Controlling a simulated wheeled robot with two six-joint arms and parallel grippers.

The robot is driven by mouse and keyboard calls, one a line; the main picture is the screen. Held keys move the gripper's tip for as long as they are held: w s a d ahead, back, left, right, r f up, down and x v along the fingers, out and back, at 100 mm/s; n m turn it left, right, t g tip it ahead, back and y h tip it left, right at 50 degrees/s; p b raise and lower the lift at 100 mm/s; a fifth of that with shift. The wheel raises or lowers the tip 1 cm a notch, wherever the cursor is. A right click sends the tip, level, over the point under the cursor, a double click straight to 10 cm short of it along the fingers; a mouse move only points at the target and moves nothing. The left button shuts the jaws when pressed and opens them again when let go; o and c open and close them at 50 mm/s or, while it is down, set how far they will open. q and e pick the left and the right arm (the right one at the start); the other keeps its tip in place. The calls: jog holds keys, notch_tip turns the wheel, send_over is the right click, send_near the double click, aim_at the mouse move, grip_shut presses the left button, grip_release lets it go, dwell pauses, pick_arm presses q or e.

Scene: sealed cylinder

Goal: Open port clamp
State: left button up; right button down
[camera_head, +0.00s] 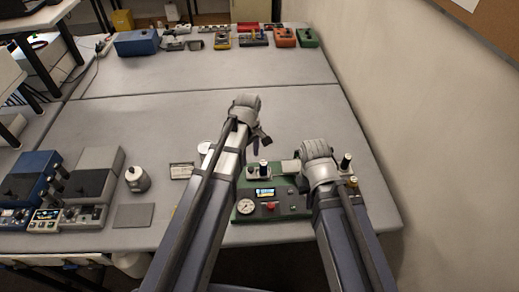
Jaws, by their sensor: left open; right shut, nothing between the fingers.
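A green apparatus (271,207) stands near the table's front edge, with a round gauge (246,207), a small lit screen and a red button on its front. A black-topped fitting (263,170) stands upright on a pale block at its back left. Another black-topped post (346,161) stands at the right, beside my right arm. I cannot tell which part is the port clamp. My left gripper (260,139) is open and empty, above and behind the left fitting. My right gripper (319,152) is shut and empty over the apparatus's right side; my wrist hides its fingers and parts beneath.
A white bottle (137,179), a grey pad (133,216) and grey and blue instruments (91,185) stand to the left. Several coloured devices (253,38) line the far edge. The middle of the grey table (150,115) is clear. A wall (430,110) rises at the right.

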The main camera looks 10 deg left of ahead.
aim_at(251, 168)
pick_arm(q)
jog(key=shift+w+r, duration=0.1)
jog(key=shift+w, duration=0.45)
jog(key=shift+s+a+f+b, duration=0.1)
jog(key=shift+s+f+b, duration=0.05)
jog(key=shift+f+b, duration=0.15)
notch_tip(251, 168, down, 7)
jog(key=b, duration=0.7)
jog(key=shift+f, duration=0.1)
pick_arm(e)
jog(key=f, duration=0.7)
jog(key=shift+w+d+f, duration=0.1)
jog(key=shift+w+f, duration=0.15)
jog(key=shift+f, duration=0.1)
jog(key=shift+r, duration=0.1)
pick_arm(q)
grip_shut()
